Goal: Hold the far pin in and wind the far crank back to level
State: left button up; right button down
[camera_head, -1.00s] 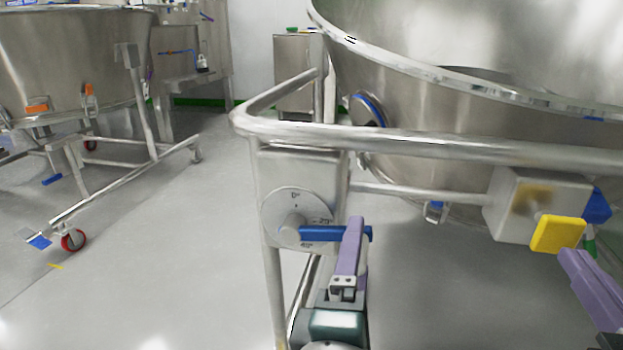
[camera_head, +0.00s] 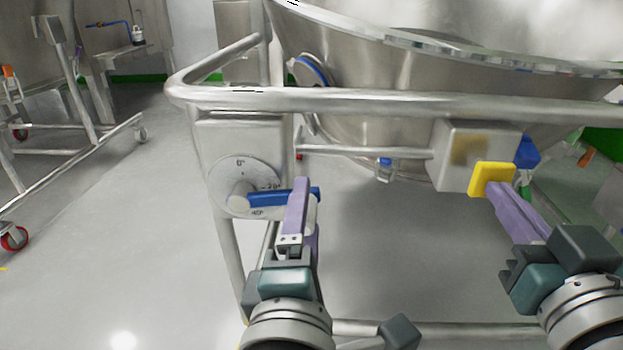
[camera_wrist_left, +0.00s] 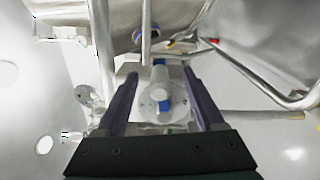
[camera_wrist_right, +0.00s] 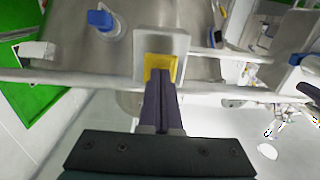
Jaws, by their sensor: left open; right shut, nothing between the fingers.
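The crank is a blue handle (camera_head: 268,198) on a round grey hub over a numbered dial (camera_head: 222,172). In the head view it points right, roughly level. My left gripper (camera_head: 302,187) is open at the handle's outer part. In the left wrist view its fingers (camera_wrist_left: 160,82) flank the hub and blue handle (camera_wrist_left: 165,105); contact is unclear. The pin has a yellow square head (camera_head: 491,178) on a grey box (camera_head: 455,150). My right gripper (camera_head: 494,192) is shut and empty, its tips at the yellow head (camera_wrist_right: 160,63), apparently touching. How far the pin is in is unclear.
A steel rail (camera_head: 400,100) runs above both grippers, in front of a large steel bowl (camera_head: 400,65). A thin bar (camera_head: 370,152) joins the dial housing to the grey box. Another wheeled frame (camera_head: 85,160) stands at left. The floor between is clear.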

pick_arm(q)
jog(key=shift+s, duration=0.1)
jog(key=shift+f, duration=0.1)
grip_shut()
pick_arm(e)
jog(key=shift+w+f, duration=0.1)
jog(key=shift+w, duration=1.15)
